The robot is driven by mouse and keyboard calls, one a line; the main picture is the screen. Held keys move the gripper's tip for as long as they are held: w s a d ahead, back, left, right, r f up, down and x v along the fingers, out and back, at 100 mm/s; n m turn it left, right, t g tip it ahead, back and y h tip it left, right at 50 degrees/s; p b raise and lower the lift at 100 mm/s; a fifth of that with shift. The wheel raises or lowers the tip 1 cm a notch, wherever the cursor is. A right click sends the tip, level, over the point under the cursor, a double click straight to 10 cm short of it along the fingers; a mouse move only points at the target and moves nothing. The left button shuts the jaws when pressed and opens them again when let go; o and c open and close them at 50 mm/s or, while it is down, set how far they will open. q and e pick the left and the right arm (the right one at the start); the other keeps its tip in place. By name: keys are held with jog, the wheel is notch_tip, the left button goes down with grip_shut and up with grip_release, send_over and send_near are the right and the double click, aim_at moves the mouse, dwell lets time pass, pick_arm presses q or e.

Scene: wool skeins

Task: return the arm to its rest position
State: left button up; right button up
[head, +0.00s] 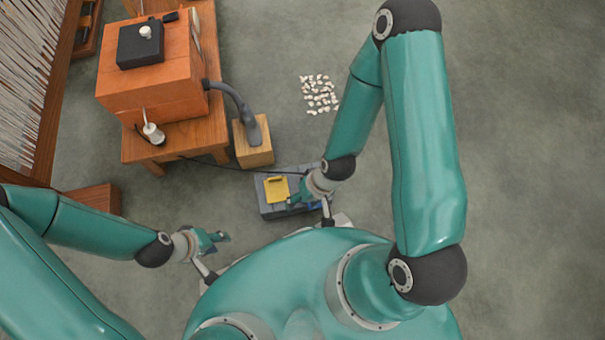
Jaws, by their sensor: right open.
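My left arm comes in from the left, and its small teal gripper (213,241) hangs over the floor close to my body. The left fingers are too small to tell whether they are open or shut. My right arm bends over from the right, and its gripper (294,200) is open beside the grey box (264,212). A yellow item (276,189) sits on the grey box, just left of the right gripper. I cannot tell whether the gripper touches it. The far side of the right fingers is partly hidden by the wrist.
An orange wooden cabinet (150,85) on a wooden table (203,137) stands at the upper left. A wooden block (252,153) with a grey curved arm stands near it. White pieces (319,94) lie on the floor. A loom-like frame (30,80) is far left. The right floor is clear.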

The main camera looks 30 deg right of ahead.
notch_tip(320, 180, up, 34)
jog(key=p, duration=3.4)
